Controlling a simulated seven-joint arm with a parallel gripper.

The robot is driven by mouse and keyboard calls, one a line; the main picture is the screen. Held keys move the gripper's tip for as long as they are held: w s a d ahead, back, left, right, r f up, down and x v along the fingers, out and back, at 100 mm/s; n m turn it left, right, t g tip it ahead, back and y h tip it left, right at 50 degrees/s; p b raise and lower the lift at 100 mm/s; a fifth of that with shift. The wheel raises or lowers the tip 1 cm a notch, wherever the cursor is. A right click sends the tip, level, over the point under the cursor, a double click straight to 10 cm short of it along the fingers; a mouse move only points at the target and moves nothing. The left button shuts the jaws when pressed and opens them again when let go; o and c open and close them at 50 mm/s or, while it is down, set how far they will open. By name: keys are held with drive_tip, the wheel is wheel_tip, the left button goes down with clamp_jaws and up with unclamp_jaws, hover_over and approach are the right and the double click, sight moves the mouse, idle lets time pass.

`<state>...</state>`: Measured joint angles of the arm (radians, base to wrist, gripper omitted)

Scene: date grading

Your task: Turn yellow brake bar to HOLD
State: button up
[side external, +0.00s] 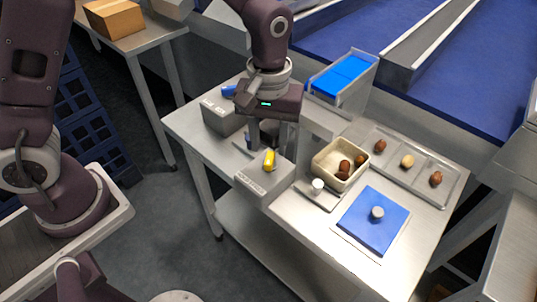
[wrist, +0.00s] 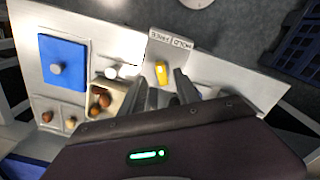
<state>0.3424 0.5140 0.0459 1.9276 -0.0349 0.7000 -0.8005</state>
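The yellow brake bar (side external: 269,160) is a short bar on a grey metal housing, behind a pale label plate (side external: 250,184). In the wrist view the bar (wrist: 162,72) points roughly toward the plate (wrist: 170,45), whose two words are upside down and too small to read surely. My gripper (side external: 268,147) is pointing down over the housing, just behind the bar in the side view. In the wrist view my gripper (wrist: 160,78) has its fingers apart, with the bar showing between and beyond the tips. I cannot tell whether a finger touches it.
A cream bin (side external: 326,176) with dates stands right of the bar, beside a small white knob (side external: 318,184). A blue pad (side external: 360,234) with a grey knob lies in front. A divided tray (side external: 447,164) holds dates. A grey box (side external: 222,119) stands left of my gripper.

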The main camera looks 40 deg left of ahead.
sight(266, 160)
wheel_tip(266, 160, down, 5)
drive_tip(key=shift+r, duration=0.1)
clamp_jaws()
drive_tip(key=shift+m, duration=0.3)
drive_tip(key=m, duration=0.5)
drive_tip(key=shift+a+m, duration=0.3)
drive_tip(key=m, duration=0.5)
drive_tip(key=shift+a+r+m, duration=0.1)
drive_tip(key=shift+a+m, duration=0.15)
drive_tip(key=shift+m, duration=0.05)
idle(0.4)
unclamp_jaws()
